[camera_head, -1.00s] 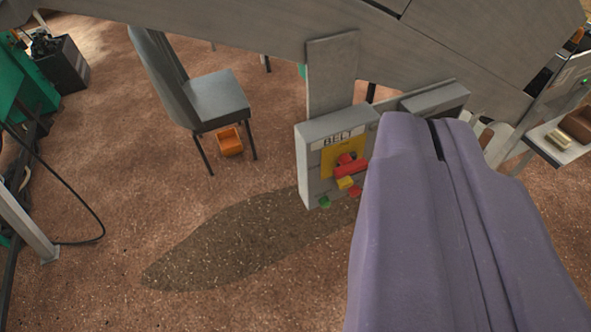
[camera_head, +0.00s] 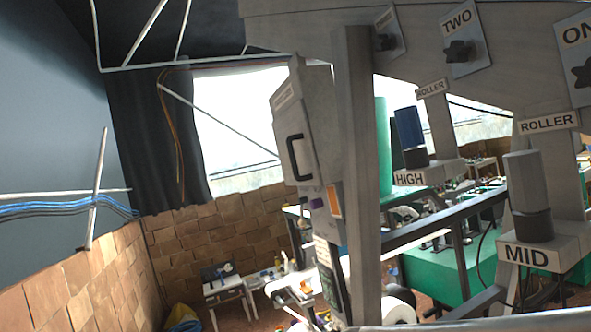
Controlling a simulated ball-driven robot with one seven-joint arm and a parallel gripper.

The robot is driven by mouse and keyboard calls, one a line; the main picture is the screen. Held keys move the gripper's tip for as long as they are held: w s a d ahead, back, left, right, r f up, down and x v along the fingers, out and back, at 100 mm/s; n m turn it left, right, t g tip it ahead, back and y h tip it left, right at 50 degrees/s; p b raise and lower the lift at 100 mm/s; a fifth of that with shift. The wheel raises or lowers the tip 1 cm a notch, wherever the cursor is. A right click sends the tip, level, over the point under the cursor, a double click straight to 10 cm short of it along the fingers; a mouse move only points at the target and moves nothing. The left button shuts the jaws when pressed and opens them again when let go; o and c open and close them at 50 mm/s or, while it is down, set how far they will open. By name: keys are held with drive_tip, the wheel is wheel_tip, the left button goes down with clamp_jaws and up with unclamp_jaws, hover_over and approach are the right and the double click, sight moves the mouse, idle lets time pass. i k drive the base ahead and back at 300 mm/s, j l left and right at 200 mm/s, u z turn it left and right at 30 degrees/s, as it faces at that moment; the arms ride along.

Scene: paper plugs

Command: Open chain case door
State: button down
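A grey case (camera_head: 303,130) is mounted on the left side of a grey upright post. A black C-shaped handle (camera_head: 295,157) is on its face, which is seen at a steep angle. The small label plate (camera_head: 287,97) above the handle is too small to read, so I cannot confirm that this is the chain case. Its front looks closed. My gripper is not in view.
The grey post (camera_head: 357,180) stands right of the case. Further right are the HIGH holder (camera_head: 410,178), the MID holder (camera_head: 527,254) and a TWO knob (camera_head: 459,51). A brick wall (camera_head: 80,275) and a white table (camera_head: 228,291) are at left.

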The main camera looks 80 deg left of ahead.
sight(299, 165)
drive_tip(key=u, duration=2.1)
